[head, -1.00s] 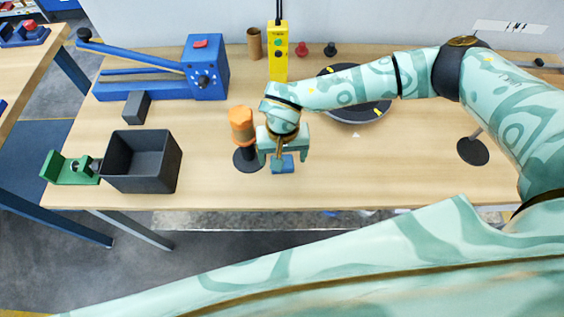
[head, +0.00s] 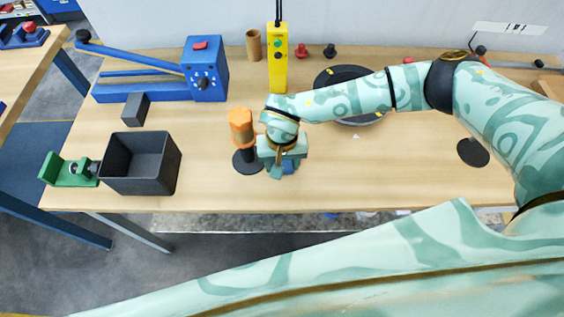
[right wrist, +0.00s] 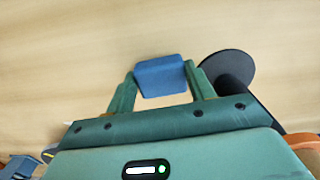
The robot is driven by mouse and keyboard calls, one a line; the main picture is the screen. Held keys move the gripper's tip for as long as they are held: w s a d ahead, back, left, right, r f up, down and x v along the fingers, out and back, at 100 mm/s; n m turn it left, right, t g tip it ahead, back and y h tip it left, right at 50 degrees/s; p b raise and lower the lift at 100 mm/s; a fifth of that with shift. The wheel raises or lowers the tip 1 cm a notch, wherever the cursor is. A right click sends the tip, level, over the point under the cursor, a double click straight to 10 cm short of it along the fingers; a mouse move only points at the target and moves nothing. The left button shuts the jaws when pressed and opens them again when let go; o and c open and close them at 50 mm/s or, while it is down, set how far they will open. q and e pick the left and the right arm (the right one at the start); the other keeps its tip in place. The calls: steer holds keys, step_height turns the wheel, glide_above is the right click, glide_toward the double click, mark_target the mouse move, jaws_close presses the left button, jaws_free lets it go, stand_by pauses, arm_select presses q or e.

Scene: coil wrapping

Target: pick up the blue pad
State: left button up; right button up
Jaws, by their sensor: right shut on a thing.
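The blue pad (right wrist: 161,76) shows in the right wrist view between the two fingertips of my right gripper (right wrist: 160,84), which is shut on it. In the head view my right gripper (head: 281,166) points down near the table's front edge, just right of the orange-topped post, and largely hides the pad. I cannot tell whether the pad touches the table. My left gripper is not in view.
The orange-topped post (head: 241,130) on a dark round base stands close left of my right gripper. A black open bin (head: 165,172), green fixture (head: 67,171) and blue lever machine (head: 205,68) are farther left. A yellow control box (head: 278,58) and dark disc (head: 335,77) are behind.

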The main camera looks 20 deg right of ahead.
steer(key=shift+r, duration=0.5)
steer(key=s+a+r+p, duration=0.1)
steer(key=s+a+r, duration=0.2)
steer(key=s+r, duration=0.8)
steer(key=shift+s+a+r, duration=0.35)
steer(key=shift+s, duration=0.9)
steer(key=shift+o, duration=0.3)
steer(key=shift+d, duration=0.1)
